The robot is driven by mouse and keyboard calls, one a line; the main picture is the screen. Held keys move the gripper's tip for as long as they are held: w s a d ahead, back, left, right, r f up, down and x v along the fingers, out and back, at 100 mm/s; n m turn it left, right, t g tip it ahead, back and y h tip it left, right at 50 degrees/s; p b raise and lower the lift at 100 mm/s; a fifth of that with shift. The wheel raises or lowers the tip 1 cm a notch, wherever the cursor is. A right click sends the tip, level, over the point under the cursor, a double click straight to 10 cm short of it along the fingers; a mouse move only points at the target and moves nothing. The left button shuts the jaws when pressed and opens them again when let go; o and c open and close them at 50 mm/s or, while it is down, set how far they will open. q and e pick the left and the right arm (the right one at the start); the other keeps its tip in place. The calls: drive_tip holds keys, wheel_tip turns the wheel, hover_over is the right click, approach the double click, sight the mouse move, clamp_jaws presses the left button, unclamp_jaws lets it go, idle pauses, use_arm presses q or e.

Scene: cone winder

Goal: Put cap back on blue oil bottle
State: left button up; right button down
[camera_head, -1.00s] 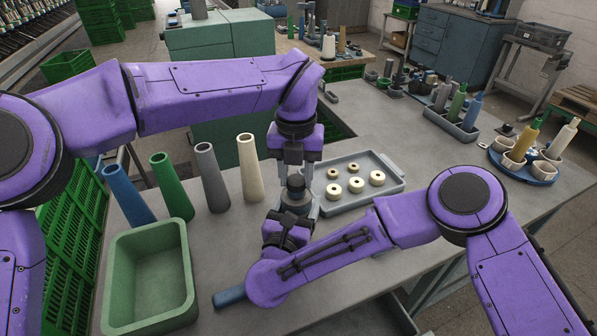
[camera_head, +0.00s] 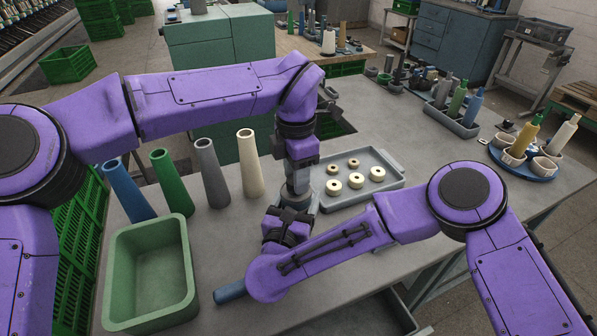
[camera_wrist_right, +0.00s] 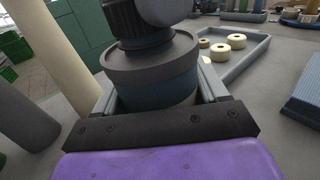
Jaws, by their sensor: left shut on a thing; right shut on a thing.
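The blue oil bottle (camera_wrist_right: 160,88) stands upright in the right wrist view, dark blue with a wide grey shoulder. My right gripper (camera_wrist_right: 165,108) is shut around its body, one finger on each side. In the head view the bottle (camera_head: 294,192) is mostly hidden between my two grippers. A dark ribbed cap (camera_wrist_right: 122,18) is directly above the bottle's neck. My left gripper (camera_head: 298,180) comes down from above and is shut on the cap. I cannot tell whether the cap is seated on the neck or just above it.
A grey tray (camera_head: 391,184) with several cream rings lies just right of the grippers. Several upright cones, including a cream one (camera_head: 250,165), stand to the left behind a green bin (camera_head: 113,265). A blue piece (camera_head: 230,293) lies partly under my right arm.

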use_arm(q)
drive_tip(key=m, duration=0.6)
drive_tip(key=shift+w+a, duration=0.1)
drive_tip(key=m, duration=0.6)
drive_tip(key=shift+w, duration=0.1)
drive_tip(key=m, duration=1.1)
drive_tip(key=shift+w+m, duration=0.15)
drive_tip(key=shift+m, duration=0.15)
use_arm(e)
drive_tip(key=shift+s, duration=0.1)
use_arm(q)
drive_tip(key=o, duration=1)
drive_tip(key=shift+s, duration=0.2)
drive_tip(key=shift+r, duration=2.2)
